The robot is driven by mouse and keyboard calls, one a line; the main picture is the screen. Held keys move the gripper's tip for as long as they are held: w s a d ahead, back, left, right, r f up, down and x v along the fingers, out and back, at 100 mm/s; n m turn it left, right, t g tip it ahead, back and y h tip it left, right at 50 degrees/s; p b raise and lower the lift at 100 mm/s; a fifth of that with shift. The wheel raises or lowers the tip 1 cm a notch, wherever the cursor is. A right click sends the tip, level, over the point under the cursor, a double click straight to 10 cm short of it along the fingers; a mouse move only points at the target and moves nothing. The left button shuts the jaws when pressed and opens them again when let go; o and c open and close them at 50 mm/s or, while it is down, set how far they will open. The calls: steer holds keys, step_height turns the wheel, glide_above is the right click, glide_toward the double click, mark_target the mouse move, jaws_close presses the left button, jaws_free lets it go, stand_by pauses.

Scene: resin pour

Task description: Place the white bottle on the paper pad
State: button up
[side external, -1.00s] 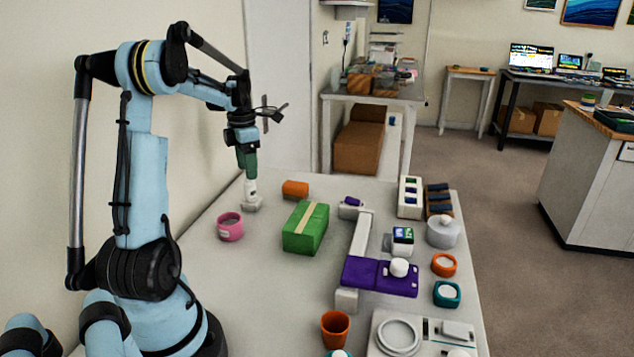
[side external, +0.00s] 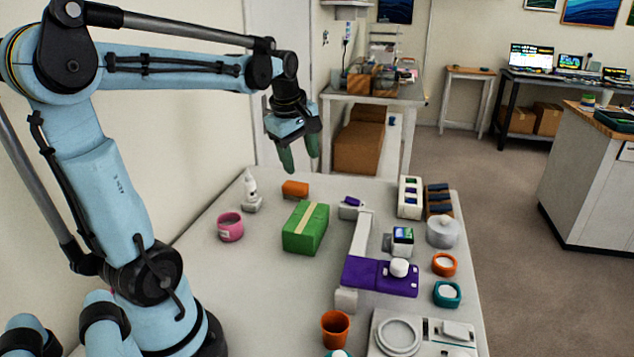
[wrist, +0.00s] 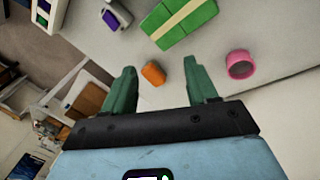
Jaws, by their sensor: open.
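The white bottle (side external: 251,190) stands upright at the far left of the table, behind the pink cup. A small pale block shows at its foot; I cannot tell whether it is the paper pad or the bottle's own base. My gripper (side external: 301,162) is open and empty, raised above the table's back edge, to the right of the bottle and apart from it. The bottle does not show in the wrist view.
A pink cup (side external: 230,228), an orange block (side external: 295,189) and a green box (side external: 305,229) are near the bottle. A purple-and-white device (side external: 381,277) stands in the middle, with several jars and racks to the right. The table's front left is clear.

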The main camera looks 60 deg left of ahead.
steer(key=s+d+f+m+t, duration=0.2)
steer(key=d+m, duration=0.7)
steer(key=m, duration=0.1)
steer(key=s+d+f+m+t+h, duration=0.1)
steer(key=d+f+m+t, duration=0.1)
steer(key=d+m, duration=0.8)
steer(key=shift+s+f+h, duration=0.3)
steer(key=shift+s, duration=0.1)
